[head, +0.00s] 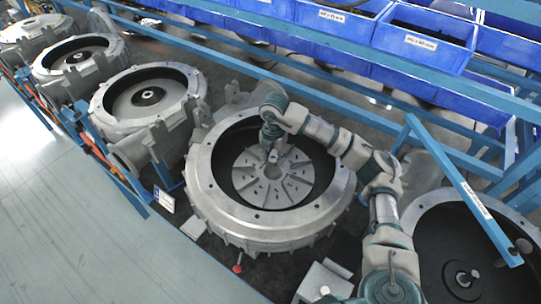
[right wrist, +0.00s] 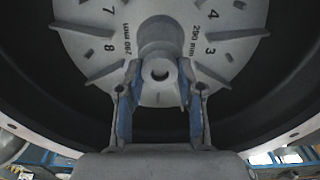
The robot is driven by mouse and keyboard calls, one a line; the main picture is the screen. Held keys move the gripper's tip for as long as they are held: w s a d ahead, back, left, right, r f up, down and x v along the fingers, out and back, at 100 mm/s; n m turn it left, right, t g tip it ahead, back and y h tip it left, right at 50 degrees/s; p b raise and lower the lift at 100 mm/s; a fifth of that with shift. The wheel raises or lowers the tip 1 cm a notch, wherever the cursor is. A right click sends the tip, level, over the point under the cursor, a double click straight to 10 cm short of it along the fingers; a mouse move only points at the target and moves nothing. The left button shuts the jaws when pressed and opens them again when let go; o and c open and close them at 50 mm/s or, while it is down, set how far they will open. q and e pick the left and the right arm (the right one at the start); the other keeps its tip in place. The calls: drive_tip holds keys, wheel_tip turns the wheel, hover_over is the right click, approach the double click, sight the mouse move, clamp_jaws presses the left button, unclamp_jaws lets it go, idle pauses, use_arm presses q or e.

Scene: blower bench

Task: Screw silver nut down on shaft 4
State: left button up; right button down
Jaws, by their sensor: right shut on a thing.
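The round grey blower housing (head: 205,190) in the middle, fourth in the row from the left, holds a light grey finned impeller (head: 290,180). My right gripper (head: 272,154) reaches down into it from above, at the impeller's centre. In the right wrist view, the blue-padded fingers of my right gripper (right wrist: 160,85) are shut on the silver nut (right wrist: 160,70), a small grey ring with a dark hole, at the impeller hub. The shaft is hidden by the nut and gripper; I cannot tell how far down the nut sits. My left gripper is not in view.
Several similar housings stand to the left, the nearest (head: 185,80) close by. Another dark-bowled housing (head: 425,205) is at the right. The housing's raised wall surrounds my gripper. Blue bins (head: 425,50) and a blue frame rail (head: 465,180) stand behind and right. The floor (head: 60,220) at left is clear.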

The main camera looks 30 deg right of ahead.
drive_tip(key=m, duration=0.4)
drive_tip(key=m+p, duration=0.1)
drive_tip(key=m, duration=0.1)
drive_tip(key=shift+w+d+r, duration=0.1)
drive_tip(key=shift+d+r, duration=0.05)
drive_tip(key=shift+d, duration=0.15)
drive_tip(key=m+p, duration=0.1)
drive_tip(key=m, duration=0.3)
drive_tip(key=shift+d, duration=0.15)
drive_tip(key=m+p, duration=0.1)
drive_tip(key=m, duration=0.2)
drive_tip(key=shift+f, duration=0.2)
